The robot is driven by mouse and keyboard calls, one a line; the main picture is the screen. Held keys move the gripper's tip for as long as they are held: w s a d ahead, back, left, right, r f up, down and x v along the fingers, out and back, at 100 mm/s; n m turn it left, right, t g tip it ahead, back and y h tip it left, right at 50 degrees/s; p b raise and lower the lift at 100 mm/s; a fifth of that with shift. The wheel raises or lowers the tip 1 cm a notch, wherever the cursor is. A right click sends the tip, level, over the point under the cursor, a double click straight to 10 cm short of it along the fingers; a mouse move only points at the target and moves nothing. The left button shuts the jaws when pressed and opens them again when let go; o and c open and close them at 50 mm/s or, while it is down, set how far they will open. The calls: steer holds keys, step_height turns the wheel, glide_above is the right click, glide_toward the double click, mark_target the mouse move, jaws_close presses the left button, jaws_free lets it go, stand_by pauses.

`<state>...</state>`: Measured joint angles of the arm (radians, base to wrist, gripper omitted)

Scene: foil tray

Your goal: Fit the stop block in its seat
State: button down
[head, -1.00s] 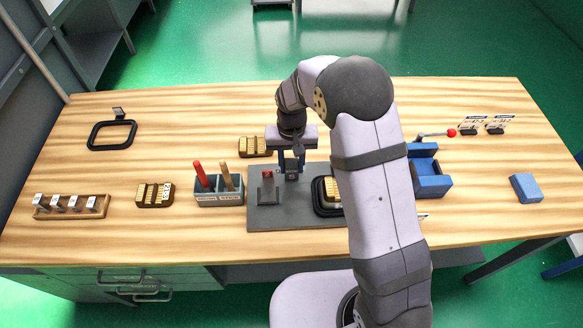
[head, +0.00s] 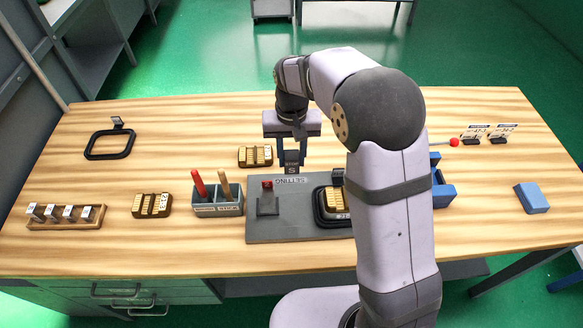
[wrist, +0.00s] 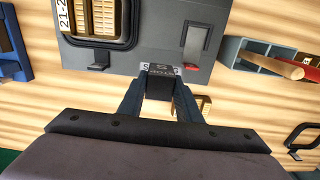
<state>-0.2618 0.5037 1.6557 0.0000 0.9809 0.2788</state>
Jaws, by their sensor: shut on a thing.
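The stop block (head: 291,166), small and dark grey with white lettering, is gripped between the fingers of my gripper (head: 291,150). In the wrist view the block (wrist: 160,72) sits between the fingertips of my gripper (wrist: 160,85), overlapping the grey plate's edge. In the head view the grey setting plate (head: 285,230) lies just in front of and below it, with "SETTING" lettered near its far edge. Its height above the plate is unclear. The plate carries a red-topped piece (head: 267,196) and a black-rimmed tray (head: 318,212) partly behind my arm. I cannot make out the seat.
A grey bin (head: 218,208) with red and tan handles stands left of the plate. A gold ribbed block (head: 255,157) lies behind it, another (head: 151,206) farther left. A wooden rack (head: 64,216) is far left. Blue block (head: 532,198) lies right. Bare table surrounds these.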

mark_target(291, 154)
steer(key=shift+r, duration=1.35)
steer(key=shift+r, duration=0.1)
steer(key=shift+r+p, duration=3.15)
steer(key=shift+r, duration=0.2)
steer(key=s+a+f, duration=0.6)
steer(key=a+f, duration=0.1)
steer(key=shift+s+f, duration=0.25)
steer(key=shift+f, duration=0.1)
